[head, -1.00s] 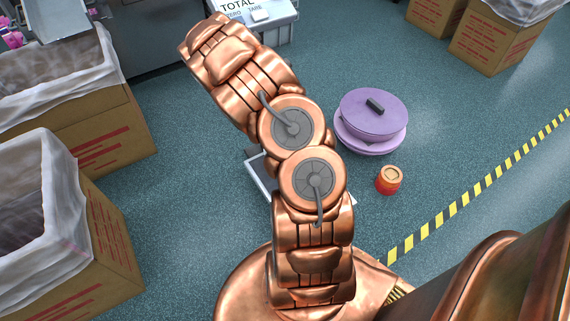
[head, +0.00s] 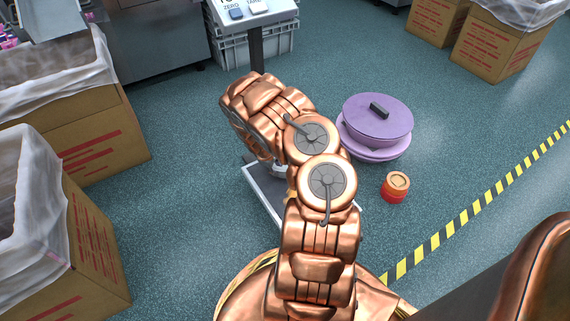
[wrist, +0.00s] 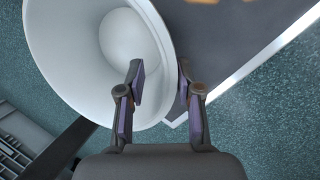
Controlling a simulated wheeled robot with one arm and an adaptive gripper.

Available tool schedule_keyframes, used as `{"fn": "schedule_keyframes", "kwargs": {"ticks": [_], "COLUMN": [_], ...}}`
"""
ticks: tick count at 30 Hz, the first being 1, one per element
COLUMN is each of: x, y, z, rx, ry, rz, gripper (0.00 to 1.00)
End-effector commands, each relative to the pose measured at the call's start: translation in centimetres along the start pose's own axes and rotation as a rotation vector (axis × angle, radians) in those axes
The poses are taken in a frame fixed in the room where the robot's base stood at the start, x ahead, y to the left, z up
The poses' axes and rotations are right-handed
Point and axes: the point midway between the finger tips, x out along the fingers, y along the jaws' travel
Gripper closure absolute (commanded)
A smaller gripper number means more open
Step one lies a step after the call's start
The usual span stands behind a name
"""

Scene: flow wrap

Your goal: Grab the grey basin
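The grey basin (wrist: 85,60), pale and round, fills the upper left of the wrist view, with its open inside facing the camera. It rests over the dark scale platform (wrist: 235,35). My gripper (wrist: 160,70) is open. In the wrist view its left finger is over the basin's inside and its right finger is just outside the rim, so the rim passes between them. I cannot tell whether either finger touches it. In the head view my arm hides the gripper and nearly all of the basin.
The scale platform's pale edge (head: 262,200) shows beside my arm. A purple lidded pot (head: 375,125) and a red-orange container (head: 396,188) stand to the right. Lined cardboard boxes (head: 95,240) stand at left. A grey crate (head: 262,48) is behind the scale post.

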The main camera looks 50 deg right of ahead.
Motion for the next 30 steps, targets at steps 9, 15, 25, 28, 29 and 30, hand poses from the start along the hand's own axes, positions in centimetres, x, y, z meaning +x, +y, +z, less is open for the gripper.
{"fn": "schedule_keyframes", "kwargs": {"ticks": [9, 15, 25, 28, 29, 30], "x": [4.0, 5.0, 4.9, 4.9, 4.9, 4.9], "y": [-0.4, -0.3, -0.3, -0.3, -0.3, -0.3], "z": [0.5, 0.5, 0.5, 0.5, 0.5, 0.5], "rx": [0.001, 0.000, 0.000, 0.000, 0.000, 0.000], "ry": [-0.001, -0.001, -0.001, -0.001, -0.001, -0.001], "rz": [-0.001, -0.001, -0.001, -0.001, -0.001, -0.001], "gripper": [0.65, 0.65, 0.74, 0.84, 0.87, 0.91]}}
